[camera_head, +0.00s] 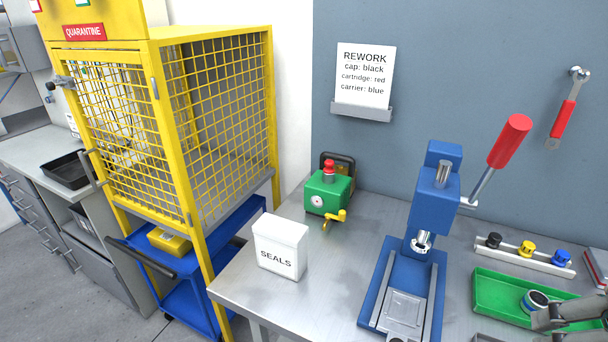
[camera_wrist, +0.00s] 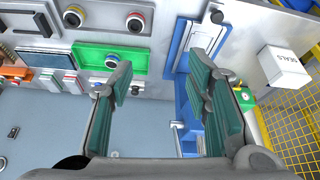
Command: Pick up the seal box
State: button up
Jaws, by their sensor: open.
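The seal box (camera_head: 281,246) is a white box with the word SEALS on its front. It stands upright on the left end of the steel bench (camera_head: 335,262). In the wrist view the seal box (camera_wrist: 284,68) is at the upper right, beyond my gripper and apart from it. My gripper (camera_wrist: 160,85) is open and empty, with its green-padded fingers spread wide. In the head view part of my gripper (camera_head: 560,318) shows at the lower right corner, over the green tray, far to the right of the box.
A blue press (camera_head: 432,205) with a red-handled lever stands between my gripper and the box. A green device (camera_head: 328,190) with a yellow lever sits behind the box. A yellow mesh cage (camera_head: 222,120) is left of the bench. A green tray (camera_head: 490,302) lies at right.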

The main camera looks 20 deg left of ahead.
aim_at(281, 244)
jog(key=u, duration=1)
jog(key=i+j+z, duration=0.2)
jog(key=j, duration=0.25)
jog(key=j+z, duration=0.25)
jog(key=j, duration=0.15)
jog(key=i+j+z, duration=0.2)
jog(key=j, duration=0.3)
jog(key=k, duration=0.05)
